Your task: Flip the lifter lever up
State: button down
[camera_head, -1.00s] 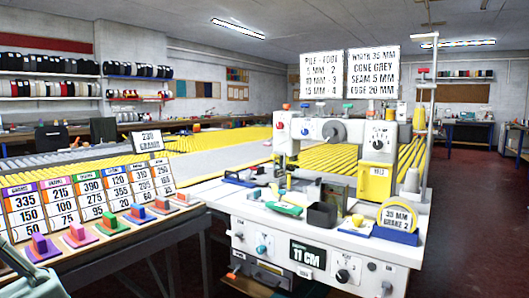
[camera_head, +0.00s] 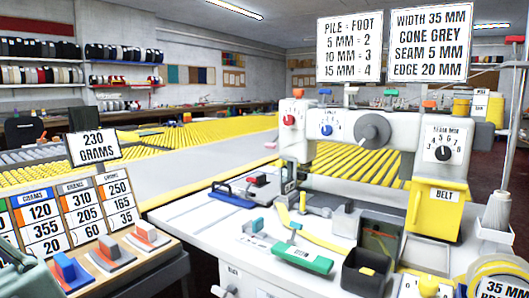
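The white sewing machine (camera_head: 345,108) stands on a pale bench to the right of centre. Its head carries a red dial (camera_head: 289,120), a blue dial (camera_head: 326,129), a grey round wheel (camera_head: 372,131) and a black seam dial (camera_head: 442,153). My gripper is not in view.
A green-handled tool (camera_head: 302,260), a black open box (camera_head: 366,271) and a blue-handled tool (camera_head: 233,194) lie on the bench. A yellow BELT box (camera_head: 434,211) is on the machine's right. A card rack (camera_head: 85,212) with coloured blocks fills the lower left.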

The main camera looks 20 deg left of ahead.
aim_at(270, 145)
jog(key=i+j, duration=0.2)
jog(key=i, duration=0.25)
jog(key=i+l, duration=0.25)
jog(key=i, duration=0.2)
